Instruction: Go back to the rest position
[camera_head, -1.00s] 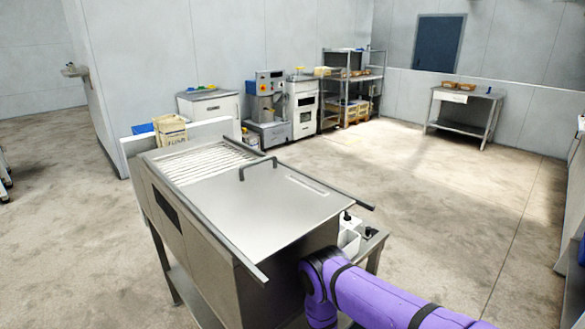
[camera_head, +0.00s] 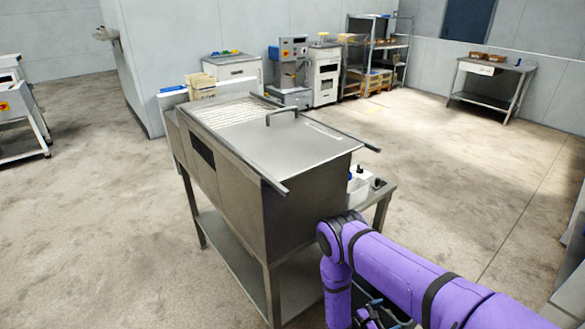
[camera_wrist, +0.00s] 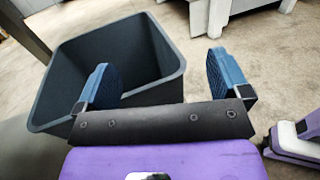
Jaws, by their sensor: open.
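My gripper (camera_wrist: 163,82) is open in the wrist view, with its two blue finger pads wide apart and nothing between them. It is over the near side of a dark grey open bin (camera_wrist: 150,55), which looks empty from here.
A white container (camera_head: 357,188) sits on a side shelf by the sheeter, close to my arm. A flour bag (camera_head: 201,86) stands behind it. A machine on legs (camera_head: 18,115) is at far left. Open floor (camera_head: 450,155) lies right, toward a steel table (camera_head: 490,75).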

